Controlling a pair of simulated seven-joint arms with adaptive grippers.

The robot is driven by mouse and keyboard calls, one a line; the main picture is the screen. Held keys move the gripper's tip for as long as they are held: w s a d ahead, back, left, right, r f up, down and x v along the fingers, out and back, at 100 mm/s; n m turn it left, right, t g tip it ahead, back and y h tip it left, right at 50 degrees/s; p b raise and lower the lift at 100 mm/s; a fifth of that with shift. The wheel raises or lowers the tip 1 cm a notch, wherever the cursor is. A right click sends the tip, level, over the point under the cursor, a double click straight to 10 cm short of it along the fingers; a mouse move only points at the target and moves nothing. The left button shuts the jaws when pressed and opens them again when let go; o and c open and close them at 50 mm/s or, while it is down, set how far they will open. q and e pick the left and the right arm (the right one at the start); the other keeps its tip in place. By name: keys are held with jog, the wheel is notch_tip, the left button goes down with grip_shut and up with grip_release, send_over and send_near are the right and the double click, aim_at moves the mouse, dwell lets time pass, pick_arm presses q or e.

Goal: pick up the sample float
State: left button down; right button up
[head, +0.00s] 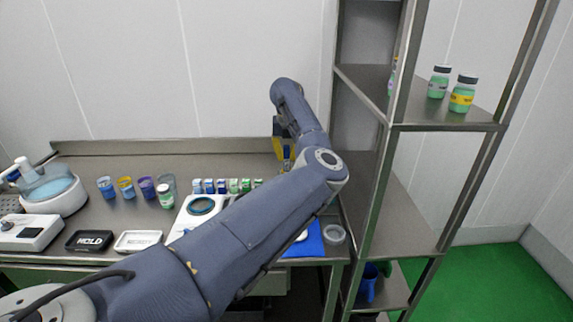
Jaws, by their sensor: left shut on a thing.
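My left arm reaches from the lower left across the table to the back. My left gripper (286,157) is over the back right of the table, partly hidden by my own arm. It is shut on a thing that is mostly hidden. A yellow piece (278,146) shows there; I cannot tell for sure that it is the sample float. My right gripper is not in view.
A water bath (50,190) stands at the left of the steel table (120,165), with coloured cups (126,188) beside it. Small vials (209,186) stand in a row behind a white device (185,222). A metal shelf (400,205) with bottles (462,95) rises at the right.

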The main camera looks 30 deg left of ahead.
pick_arm(q)
notch_tip(320, 180, up, 15)
dwell(0.5)
jog(key=shift+r, duration=0.15)
dwell(0.9)
